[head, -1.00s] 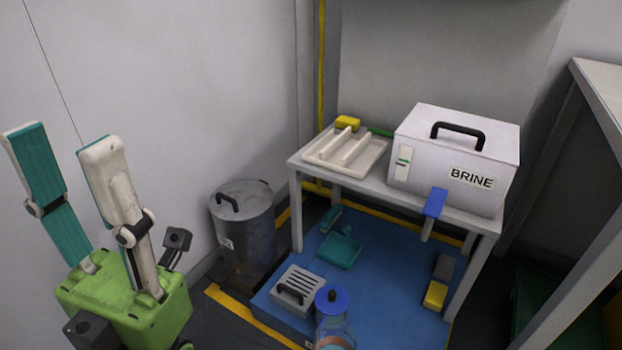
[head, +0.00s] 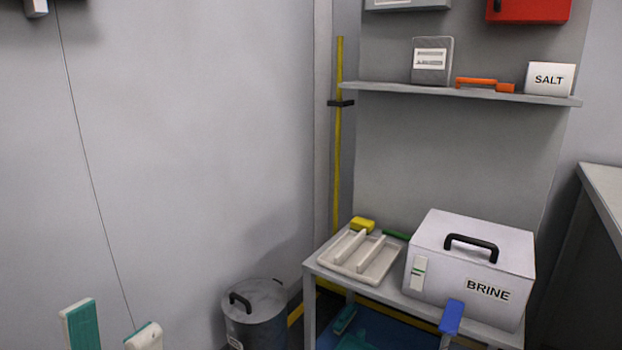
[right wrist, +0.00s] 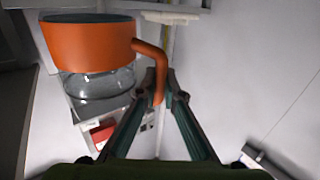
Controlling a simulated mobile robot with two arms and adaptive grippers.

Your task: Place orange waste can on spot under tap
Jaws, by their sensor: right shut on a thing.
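The orange can (right wrist: 88,45) fills the upper left of the right wrist view, with a clear glass-like part directly below its orange band. My right gripper (right wrist: 160,88) is shut on the can's curved orange handle. Neither the can nor my right gripper shows in the head view. The blue tap (head: 451,318) is on the front of the white BRINE box (head: 430,240), which stands on a grey table (head: 325,272). The spot under the tap is below the head view's edge. My left gripper (head: 112,328) is open and empty at the lower left, only its fingertips showing.
A white ribbed tray (head: 345,268) lies on the table left of the box. A dark grey bin (head: 255,325) stands left of the table. A shelf (head: 390,91) above holds a SALT box (head: 550,79) and an orange tool (head: 485,84). Another table (head: 602,180) stands at right.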

